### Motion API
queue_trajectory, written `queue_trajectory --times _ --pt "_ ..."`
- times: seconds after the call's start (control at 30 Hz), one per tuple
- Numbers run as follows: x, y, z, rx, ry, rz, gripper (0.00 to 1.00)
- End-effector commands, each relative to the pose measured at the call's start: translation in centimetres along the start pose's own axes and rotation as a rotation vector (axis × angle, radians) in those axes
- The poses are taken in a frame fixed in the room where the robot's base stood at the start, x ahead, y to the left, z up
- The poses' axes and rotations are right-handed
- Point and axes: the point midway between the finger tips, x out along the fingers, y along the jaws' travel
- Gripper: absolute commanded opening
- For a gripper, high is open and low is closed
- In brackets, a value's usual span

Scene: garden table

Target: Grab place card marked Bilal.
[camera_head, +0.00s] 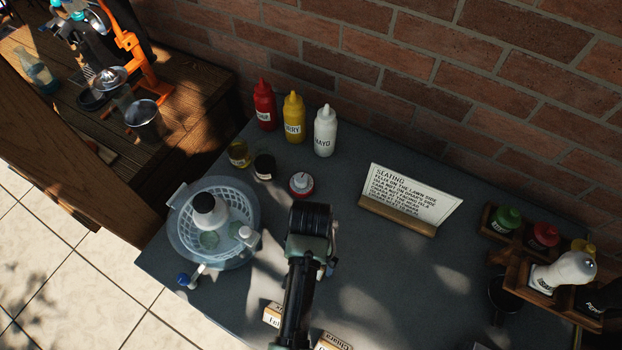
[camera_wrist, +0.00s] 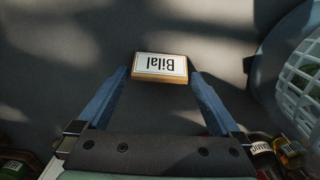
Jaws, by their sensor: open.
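The place card marked Bilal (camera_wrist: 160,65) is a small white label with a tan wooden edge, its text upside down in the wrist view. My gripper (camera_wrist: 160,72) is open, with one blue finger close to each short side of the card. The card sits between the fingertips; I cannot tell whether either touches it. In the head view my arm covers the fingertips, and I cannot make out the Bilal card there. A card marked Chiara (camera_head: 333,342) and another card (camera_head: 272,315), hard to read, show beside my arm at the bottom.
A white basket (camera_head: 248,205) in a clear bowl, holding bottles, stands left of my arm; it also shows in the wrist view (camera_wrist: 300,85). A seating sign (camera_head: 408,195) stands right. Squeeze bottles (camera_head: 294,118) line the wall. A wooden condiment rack (camera_head: 515,275) is far right.

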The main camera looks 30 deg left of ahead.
Motion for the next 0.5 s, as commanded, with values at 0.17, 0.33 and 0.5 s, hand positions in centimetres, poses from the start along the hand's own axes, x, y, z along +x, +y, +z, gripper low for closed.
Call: queue_trajectory --times 0.17,0.33,0.5 --pt "1.42 0.02 0.02 0.000 0.000 0.000 1.00" --pt "1.53 0.01 -0.02 0.000 0.002 -0.001 1.00" --pt "1.51 0.02 -0.02 0.001 0.001 -0.001 0.80"
